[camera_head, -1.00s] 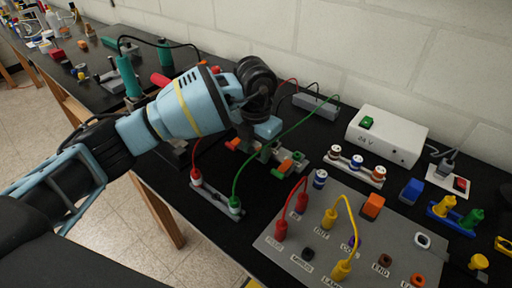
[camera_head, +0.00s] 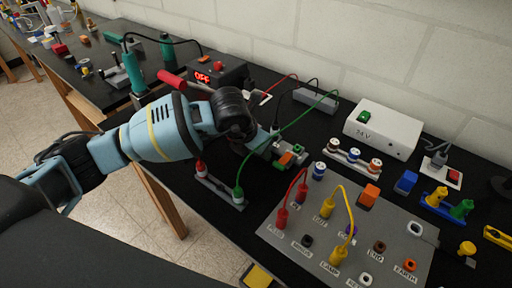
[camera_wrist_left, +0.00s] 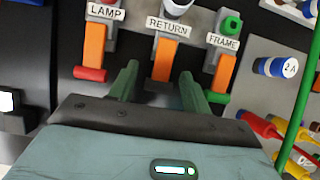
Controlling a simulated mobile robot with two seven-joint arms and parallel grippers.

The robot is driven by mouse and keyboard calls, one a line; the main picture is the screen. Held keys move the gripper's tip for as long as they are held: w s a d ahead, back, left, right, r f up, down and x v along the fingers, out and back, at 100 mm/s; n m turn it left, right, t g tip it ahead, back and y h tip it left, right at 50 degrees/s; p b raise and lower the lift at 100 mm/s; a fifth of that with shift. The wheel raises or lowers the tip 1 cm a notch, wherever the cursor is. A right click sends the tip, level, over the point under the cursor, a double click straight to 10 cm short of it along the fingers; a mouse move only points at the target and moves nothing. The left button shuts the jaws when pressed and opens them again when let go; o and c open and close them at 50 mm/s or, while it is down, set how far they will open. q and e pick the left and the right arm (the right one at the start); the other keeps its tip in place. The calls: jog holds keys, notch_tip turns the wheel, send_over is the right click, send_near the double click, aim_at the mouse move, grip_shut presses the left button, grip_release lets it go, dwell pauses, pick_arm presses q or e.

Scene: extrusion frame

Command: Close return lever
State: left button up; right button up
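The return lever (camera_wrist_left: 163,58) is an orange bar under the RETURN label in the left wrist view, with a dark end toward me. My left gripper (camera_wrist_left: 160,88) is open, its green fingers on either side of that lever's near end; I cannot tell whether they touch it. The lamp lever (camera_wrist_left: 95,48), with a red end, is on the left. The frame lever (camera_wrist_left: 222,75), with a green end, is on the right. In the head view my left wrist hides most of the lever block (camera_head: 288,157). My right gripper is not in view.
A grey socket panel (camera_head: 290,240) with red and yellow leads lies right of my left arm. A green lead (camera_head: 293,122) arches close beside the gripper. A white 24 V box (camera_head: 383,132) stands by the wall. A red-display device (camera_head: 215,75) stands behind the arm.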

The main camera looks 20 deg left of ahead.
pick_arm(q)
jog(key=shift+o, duration=1.4)
jog(key=shift+r, duration=0.1)
jog(key=v, duration=0.7)
jog(key=shift+s+r, duration=0.2)
jog(key=shift+r, duration=0.05)
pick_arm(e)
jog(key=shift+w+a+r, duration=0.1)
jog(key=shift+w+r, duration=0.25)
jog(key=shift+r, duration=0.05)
pick_arm(q)
jog(key=shift+f, duration=0.1)
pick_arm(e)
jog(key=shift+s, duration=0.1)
